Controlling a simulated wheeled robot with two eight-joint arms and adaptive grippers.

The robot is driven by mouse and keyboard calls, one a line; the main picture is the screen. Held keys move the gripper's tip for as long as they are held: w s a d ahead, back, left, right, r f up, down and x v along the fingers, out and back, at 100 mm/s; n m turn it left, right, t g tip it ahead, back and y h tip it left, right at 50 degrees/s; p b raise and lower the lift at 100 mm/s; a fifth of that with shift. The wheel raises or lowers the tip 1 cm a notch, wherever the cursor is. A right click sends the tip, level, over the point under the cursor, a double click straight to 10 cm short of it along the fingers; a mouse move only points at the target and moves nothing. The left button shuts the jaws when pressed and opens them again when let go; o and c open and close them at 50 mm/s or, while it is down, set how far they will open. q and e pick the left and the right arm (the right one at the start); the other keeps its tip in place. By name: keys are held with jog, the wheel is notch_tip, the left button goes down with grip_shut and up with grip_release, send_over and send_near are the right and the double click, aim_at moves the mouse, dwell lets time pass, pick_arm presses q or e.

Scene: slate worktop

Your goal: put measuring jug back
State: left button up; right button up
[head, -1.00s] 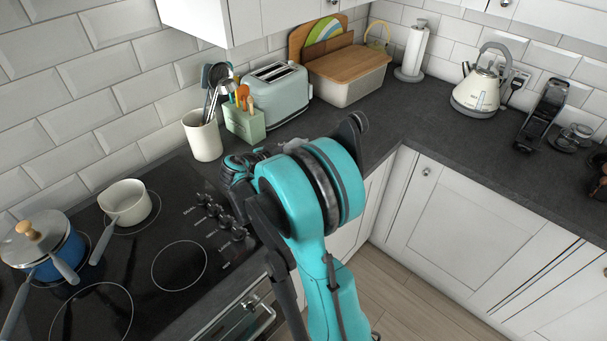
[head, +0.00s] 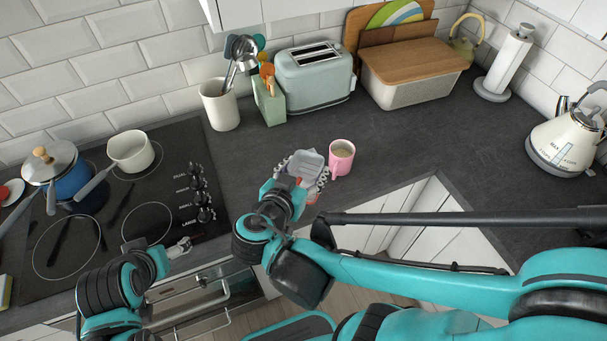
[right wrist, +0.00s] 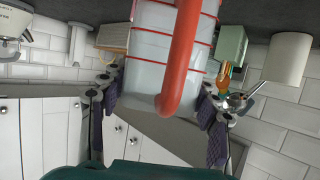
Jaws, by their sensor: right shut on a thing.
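The measuring jug (right wrist: 150,60) is clear with red bands and a red handle (right wrist: 183,60); it fills the middle of the right wrist view. My right gripper (head: 302,172) is shut on it, with a finger on either side in the right wrist view. In the head view only a small greyish part of the jug (head: 308,160) shows, over the front part of the worktop beside a pink mug. I cannot tell whether the jug touches the worktop. My left gripper (head: 182,247) is small at the front of the hob, and its finger opening is unclear.
The pink mug (head: 342,158) stands just right of the jug. Behind are a utensil pot (head: 219,106), a green block (head: 268,101), a toaster (head: 315,85) and a bread bin (head: 412,88). A blue pot (head: 70,182) and a cream pan (head: 131,153) sit on the hob. Worktop right of the mug is clear.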

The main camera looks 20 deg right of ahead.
jog(key=shift+w+a+f+b, duration=0.5)
jog(key=shift+w+f+b, duration=0.65)
jog(key=shift+w+f, duration=0.7)
jog(key=shift+w+a+f+b, duration=0.45)
jog(key=shift+w+f+b, duration=0.75)
jog(key=shift+w+f, duration=0.6)
jog(key=shift+w+a+f+b, duration=0.5)
jog(key=shift+w+f+b, duration=0.65)
jog(key=shift+w+f, duration=0.7)
jog(key=shift+r, duration=0.1)
jog(key=o, duration=1.3)
jog(key=shift+f, duration=0.2)
